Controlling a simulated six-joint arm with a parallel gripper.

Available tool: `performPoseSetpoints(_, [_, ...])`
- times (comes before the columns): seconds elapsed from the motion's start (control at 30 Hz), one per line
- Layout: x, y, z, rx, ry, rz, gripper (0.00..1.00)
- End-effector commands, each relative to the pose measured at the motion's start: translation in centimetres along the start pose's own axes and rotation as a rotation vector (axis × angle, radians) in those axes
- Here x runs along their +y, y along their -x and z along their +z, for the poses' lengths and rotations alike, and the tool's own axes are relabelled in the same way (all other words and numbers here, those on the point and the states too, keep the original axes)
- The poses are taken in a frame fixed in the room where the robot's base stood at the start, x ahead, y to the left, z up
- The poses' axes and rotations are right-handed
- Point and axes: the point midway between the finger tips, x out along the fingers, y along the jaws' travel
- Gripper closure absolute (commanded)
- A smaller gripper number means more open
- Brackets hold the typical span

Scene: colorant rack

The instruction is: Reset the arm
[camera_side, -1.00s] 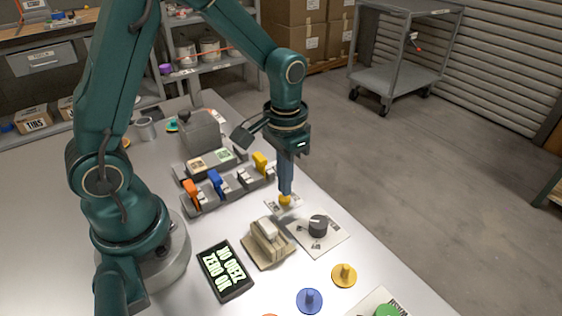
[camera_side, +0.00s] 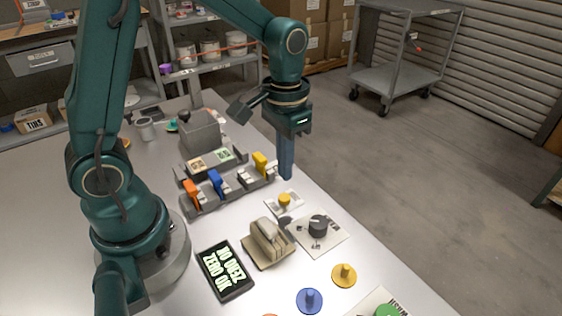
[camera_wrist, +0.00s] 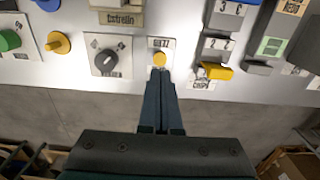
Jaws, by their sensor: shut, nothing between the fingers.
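My gripper (camera_side: 286,172) is shut and empty, pointing down above the table's right edge, just behind a small yellow knob (camera_side: 284,199) on a white plate. In the wrist view my closed fingertips (camera_wrist: 160,75) sit close below the yellow knob (camera_wrist: 159,59) in the picture. In the side view a gap shows between the fingertips and the knob. My arm is bent over the rack (camera_side: 228,191) with its orange, blue and yellow levers.
A black dial (camera_side: 318,226) on a white card, a beige switch block (camera_side: 268,243) and a dark display (camera_side: 224,270) stand on the table. Blue (camera_side: 309,300) and yellow (camera_side: 344,274) knobs are in front. A grey box (camera_side: 200,132) stands behind the rack. The space above is clear.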

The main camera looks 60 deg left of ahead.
Motion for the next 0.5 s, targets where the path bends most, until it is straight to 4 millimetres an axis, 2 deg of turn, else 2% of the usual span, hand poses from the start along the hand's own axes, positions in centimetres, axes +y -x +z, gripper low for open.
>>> performPoseSetpoints(0.13, [0.1, 1.4, -0.4, 0.052, -0.004, -0.002, 1.00])
performPoseSetpoints(0.27, [0.3, 4.2, 0.0, 0.146, -0.010, -0.005, 1.00])
performPoseSetpoints(0.4, [0.5, 7.1, 1.7, 0.257, -0.014, -0.007, 1.00])
performPoseSetpoints(0.5, [0.7, 8.6, 3.3, 0.329, -0.015, -0.008, 1.00])
